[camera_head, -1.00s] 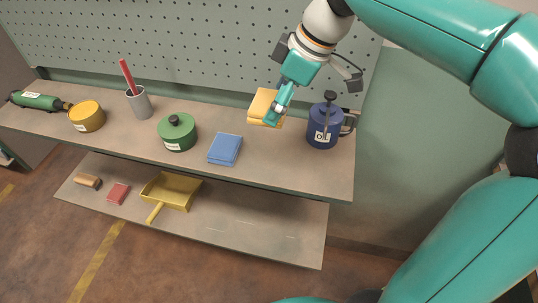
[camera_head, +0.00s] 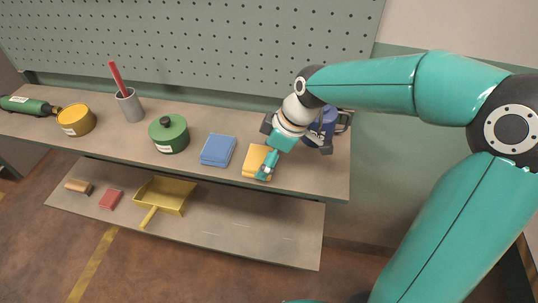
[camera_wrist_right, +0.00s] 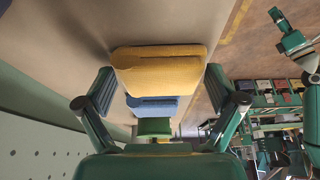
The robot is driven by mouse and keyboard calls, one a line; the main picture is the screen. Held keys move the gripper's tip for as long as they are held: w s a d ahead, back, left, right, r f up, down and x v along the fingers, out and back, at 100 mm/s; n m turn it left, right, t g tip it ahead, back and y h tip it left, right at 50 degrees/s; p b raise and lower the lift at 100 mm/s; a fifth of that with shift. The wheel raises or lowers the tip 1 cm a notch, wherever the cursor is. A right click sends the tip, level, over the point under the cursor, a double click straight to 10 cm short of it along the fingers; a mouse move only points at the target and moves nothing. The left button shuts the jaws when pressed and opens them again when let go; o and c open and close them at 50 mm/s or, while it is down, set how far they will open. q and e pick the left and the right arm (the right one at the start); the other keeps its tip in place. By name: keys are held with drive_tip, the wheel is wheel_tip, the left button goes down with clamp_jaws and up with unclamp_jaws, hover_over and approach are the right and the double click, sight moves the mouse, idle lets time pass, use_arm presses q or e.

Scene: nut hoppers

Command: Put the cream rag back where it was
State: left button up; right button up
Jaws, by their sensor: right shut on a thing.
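The folded rag (camera_head: 255,161), which looks yellow rather than cream, is at the front of the upper shelf, right of the folded blue rag (camera_head: 218,150). My right gripper (camera_head: 267,166) is shut on it from the right. In the right wrist view the yellow rag (camera_wrist_right: 158,70) sits between the fingers of the right gripper (camera_wrist_right: 158,85), with the blue rag (camera_wrist_right: 152,105) behind it. I cannot tell whether the yellow rag touches the shelf. A teal arm end, apparently my left gripper (camera_wrist_right: 278,18), shows small in the right wrist view; its fingers are unclear.
The upper shelf (camera_head: 310,184) also holds a blue oil can (camera_head: 327,124), partly hidden behind my gripper, a green lidded pot (camera_head: 169,137), a grey cup (camera_head: 130,105) and a yellow tin (camera_head: 77,120). A yellow dustpan (camera_head: 165,196) lies on the lower shelf. A pegboard (camera_head: 200,45) stands behind.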

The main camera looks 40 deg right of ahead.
drive_tip(key=o, duration=0.7)
drive_tip(key=shift+f, duration=0.15)
drive_tip(key=shift+s+d+r, duration=0.1)
drive_tip(key=shift+d+r, duration=0.05)
drive_tip(key=shift+r, duration=0.45)
drive_tip(key=v, duration=1.1)
